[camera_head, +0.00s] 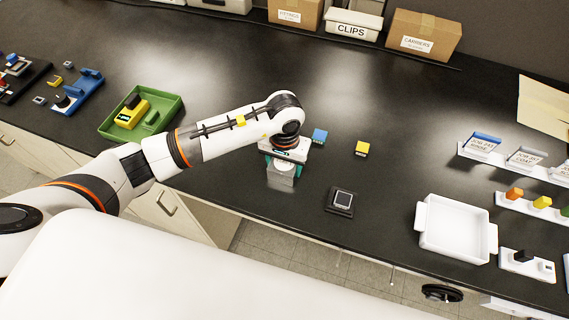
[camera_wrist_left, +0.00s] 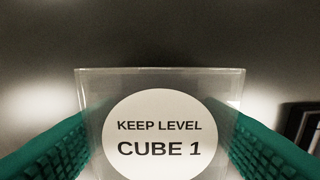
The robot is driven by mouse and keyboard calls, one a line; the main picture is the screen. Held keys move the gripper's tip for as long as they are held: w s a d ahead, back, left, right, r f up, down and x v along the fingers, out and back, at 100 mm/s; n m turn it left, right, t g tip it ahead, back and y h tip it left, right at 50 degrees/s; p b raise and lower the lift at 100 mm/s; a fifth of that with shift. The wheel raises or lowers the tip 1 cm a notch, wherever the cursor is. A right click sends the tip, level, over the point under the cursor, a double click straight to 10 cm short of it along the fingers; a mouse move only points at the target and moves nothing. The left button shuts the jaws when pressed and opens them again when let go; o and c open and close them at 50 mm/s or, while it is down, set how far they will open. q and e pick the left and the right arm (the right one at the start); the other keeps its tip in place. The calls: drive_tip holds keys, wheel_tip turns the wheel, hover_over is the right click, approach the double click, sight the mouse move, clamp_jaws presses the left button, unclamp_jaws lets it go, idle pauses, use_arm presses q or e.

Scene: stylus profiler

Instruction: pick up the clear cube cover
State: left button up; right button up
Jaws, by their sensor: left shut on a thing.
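The clear cube cover (camera_wrist_left: 160,80) fills the middle of the left wrist view, with a round white label reading "KEEP LEVEL CUBE 1". My left gripper (camera_wrist_left: 160,150) has a green ridged finger on each side of it and is shut on it. In the head view the clear cube cover (camera_head: 281,178) shows below my left gripper (camera_head: 283,165), near the table's front edge. I cannot tell whether its underside touches the table. My right gripper is not in view.
A blue cube (camera_head: 319,136) and a yellow cube (camera_head: 362,149) stand close by on the black table. A small dark square holder (camera_head: 341,200) lies to the right, and a white tray (camera_head: 456,231) is farther right. A green tray (camera_head: 168,106) is at left.

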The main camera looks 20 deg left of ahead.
use_arm(q)
wheel_tip(320, 180, up, 9)
drive_tip(key=b, duration=0.3)
drive_tip(key=shift+r, duration=0.55)
